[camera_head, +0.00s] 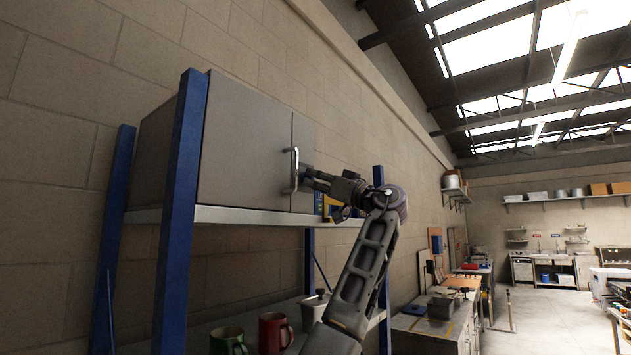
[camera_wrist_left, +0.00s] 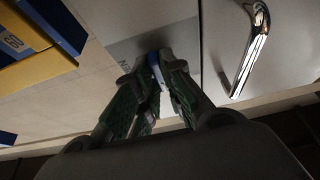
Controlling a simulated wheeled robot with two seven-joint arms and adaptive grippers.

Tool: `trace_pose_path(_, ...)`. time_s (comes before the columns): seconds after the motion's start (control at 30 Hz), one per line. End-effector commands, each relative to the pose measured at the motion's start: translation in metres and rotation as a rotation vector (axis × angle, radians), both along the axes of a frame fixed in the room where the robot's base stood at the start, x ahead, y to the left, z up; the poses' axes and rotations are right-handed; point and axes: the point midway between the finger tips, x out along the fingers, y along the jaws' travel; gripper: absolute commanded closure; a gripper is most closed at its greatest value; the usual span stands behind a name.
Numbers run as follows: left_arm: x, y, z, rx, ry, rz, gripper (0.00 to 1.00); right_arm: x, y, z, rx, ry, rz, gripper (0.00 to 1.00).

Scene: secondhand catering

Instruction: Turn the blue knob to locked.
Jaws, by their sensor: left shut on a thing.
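The blue knob (camera_wrist_left: 154,60) shows in the left wrist view as a small blue patch between the fingertips, on a grey plate (camera_wrist_left: 128,48) fixed to the pale cabinet face. Part of a letter mark shows on the plate. My left gripper (camera_wrist_left: 157,72) is shut on the knob, and the fingers hide most of it, so I cannot tell which way it points. In the head view my left gripper (camera_head: 308,178) reaches the right part of the grey cabinet (camera_head: 245,145), just right of the handle. My right gripper is not in view.
A chrome bar handle (camera_head: 294,170) stands out close beside the gripper; it also shows in the left wrist view (camera_wrist_left: 252,50). Blue and yellow boxes (camera_wrist_left: 38,40) sit near the cabinet. A blue shelf post (camera_head: 180,210) and a green mug (camera_head: 228,341) and red mug (camera_head: 272,332) are lower.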

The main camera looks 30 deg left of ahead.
Motion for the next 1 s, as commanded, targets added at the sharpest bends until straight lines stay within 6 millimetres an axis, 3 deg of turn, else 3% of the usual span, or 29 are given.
trace_pose_path(0.53, 0.0020, 0.0003, -0.0042, -0.009, -0.020, 0.001, 1.00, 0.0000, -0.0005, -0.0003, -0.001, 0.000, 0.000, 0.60)
trace_pose_path(0.57, 0.0020, 0.0003, -0.0042, -0.009, -0.020, 0.001, 0.88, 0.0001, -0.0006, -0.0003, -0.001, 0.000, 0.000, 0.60)
trace_pose_path(0.7, 0.0016, 0.0002, -0.0030, -0.007, -0.021, 0.001, 0.70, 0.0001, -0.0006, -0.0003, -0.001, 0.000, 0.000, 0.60)
trace_pose_path(1.0, 0.0007, 0.0000, -0.0012, -0.004, -0.022, 0.001, 0.68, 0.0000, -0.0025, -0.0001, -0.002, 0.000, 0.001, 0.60)
